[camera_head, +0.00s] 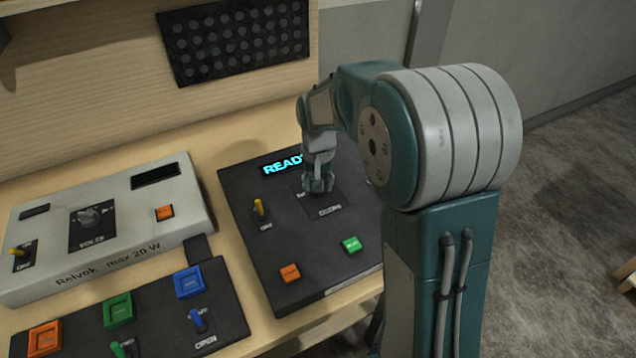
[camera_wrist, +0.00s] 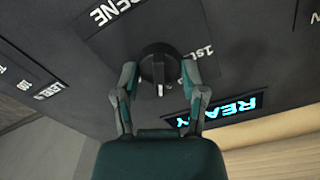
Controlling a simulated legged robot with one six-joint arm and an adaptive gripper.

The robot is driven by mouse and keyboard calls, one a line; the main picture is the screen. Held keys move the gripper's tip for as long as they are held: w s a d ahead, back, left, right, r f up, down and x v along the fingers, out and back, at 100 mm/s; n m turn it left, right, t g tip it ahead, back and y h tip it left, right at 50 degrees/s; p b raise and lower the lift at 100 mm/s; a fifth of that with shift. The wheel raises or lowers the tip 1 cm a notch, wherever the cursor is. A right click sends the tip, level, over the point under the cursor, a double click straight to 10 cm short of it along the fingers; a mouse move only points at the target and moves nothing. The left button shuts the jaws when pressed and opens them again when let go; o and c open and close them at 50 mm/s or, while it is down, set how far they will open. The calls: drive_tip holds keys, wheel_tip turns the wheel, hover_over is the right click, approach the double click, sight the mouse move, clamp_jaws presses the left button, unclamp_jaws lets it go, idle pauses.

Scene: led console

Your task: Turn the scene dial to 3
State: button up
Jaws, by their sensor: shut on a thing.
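The scene dial (camera_wrist: 158,65) is a round black knob on the dark console, next to the printed word "SCENE" in the wrist view. In the head view my gripper (camera_head: 318,184) reaches down onto the dark console (camera_head: 262,225) and hides the dial. The console's display (camera_wrist: 218,110) reads "READY" in cyan; my arm partly covers it in the head view (camera_head: 283,164).
The console also has a yellow toggle (camera_head: 259,207), an orange button (camera_head: 290,273) and a green button (camera_head: 351,244). A grey "Relvok" unit (camera_head: 120,262) stands to the left. A dark panel with coloured buttons (camera_head: 150,310) is in front of it.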

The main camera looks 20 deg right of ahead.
drive_tip(key=shift+s+f, duration=0.1)
drive_tip(key=shift+f, duration=0.05)
drive_tip(key=o, duration=1.1)
drive_tip(key=shift+o, duration=0.2)
drive_tip(key=shift+a, duration=0.1)
wheel_tip(320, 180, up, 12)
